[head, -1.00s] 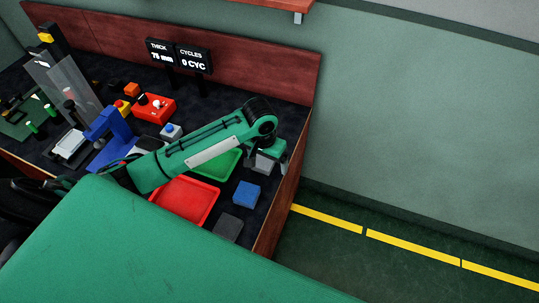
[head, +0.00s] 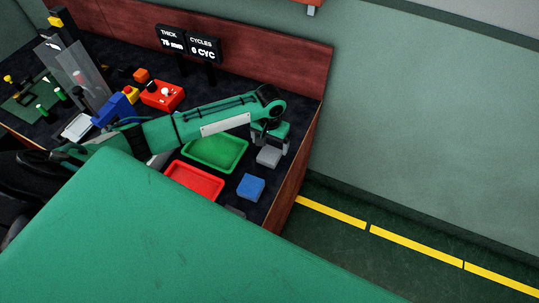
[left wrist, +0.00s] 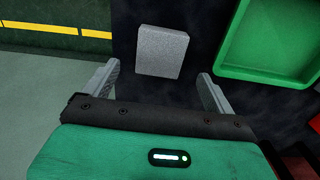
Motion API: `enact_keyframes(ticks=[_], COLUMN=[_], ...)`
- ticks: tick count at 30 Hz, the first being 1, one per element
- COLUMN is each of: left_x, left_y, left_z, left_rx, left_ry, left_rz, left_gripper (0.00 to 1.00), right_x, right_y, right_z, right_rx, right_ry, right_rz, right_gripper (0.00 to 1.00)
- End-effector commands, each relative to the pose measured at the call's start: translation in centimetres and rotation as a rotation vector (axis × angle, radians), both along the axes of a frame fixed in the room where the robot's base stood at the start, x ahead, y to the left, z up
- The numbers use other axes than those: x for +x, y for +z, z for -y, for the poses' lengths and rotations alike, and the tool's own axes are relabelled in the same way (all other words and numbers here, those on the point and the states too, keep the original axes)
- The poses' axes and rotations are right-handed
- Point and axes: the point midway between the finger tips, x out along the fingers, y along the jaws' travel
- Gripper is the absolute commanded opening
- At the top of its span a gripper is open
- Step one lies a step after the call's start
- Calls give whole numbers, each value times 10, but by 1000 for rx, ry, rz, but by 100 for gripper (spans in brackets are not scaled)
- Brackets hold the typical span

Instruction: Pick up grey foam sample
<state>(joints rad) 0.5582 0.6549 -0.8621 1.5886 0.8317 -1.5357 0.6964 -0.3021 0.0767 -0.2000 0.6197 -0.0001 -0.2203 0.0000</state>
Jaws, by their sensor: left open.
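The grey foam sample (head: 268,157) is a light grey block on the dark bench top near its right edge. It also shows in the left wrist view (left wrist: 161,52), lying flat just beyond the fingertips and between their lines. My left gripper (head: 269,142) is over the bench beside the block, on its far side in the head view. In the left wrist view its two fingers (left wrist: 158,75) are wide apart with nothing between them. I cannot tell its exact height above the bench. My right gripper is not in view.
A green tray (head: 186,157) and a red tray (head: 168,174) lie left of the block. A blue block (head: 251,187) is nearer, and a dark block (head: 235,211) is partly hidden. A wooden bench edge (head: 287,192) is close on the right.

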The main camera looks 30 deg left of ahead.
Motion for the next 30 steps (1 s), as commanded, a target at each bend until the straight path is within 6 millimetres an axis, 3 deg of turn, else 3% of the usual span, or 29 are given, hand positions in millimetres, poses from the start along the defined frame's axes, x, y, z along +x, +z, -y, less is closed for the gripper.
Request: enact_keyframes(ticks=[10,19,20,27,30], left_x=[-4,-4,-4,-4,-4], left_y=[-44,-52,-52,-51,-51], left_z=[0,0,0,0,0], left_rx=[1,0,0,0,1], left_ry=[1,-1,-1,-1,-1], left_rz=[-2,1,1,1,1], left_gripper=[89,89,87,42,41], right_x=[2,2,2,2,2], right_y=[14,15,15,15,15], right_z=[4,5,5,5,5], right_rx=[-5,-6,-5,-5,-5], right_ry=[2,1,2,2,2], right_rz=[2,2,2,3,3], right_gripper=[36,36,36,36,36])
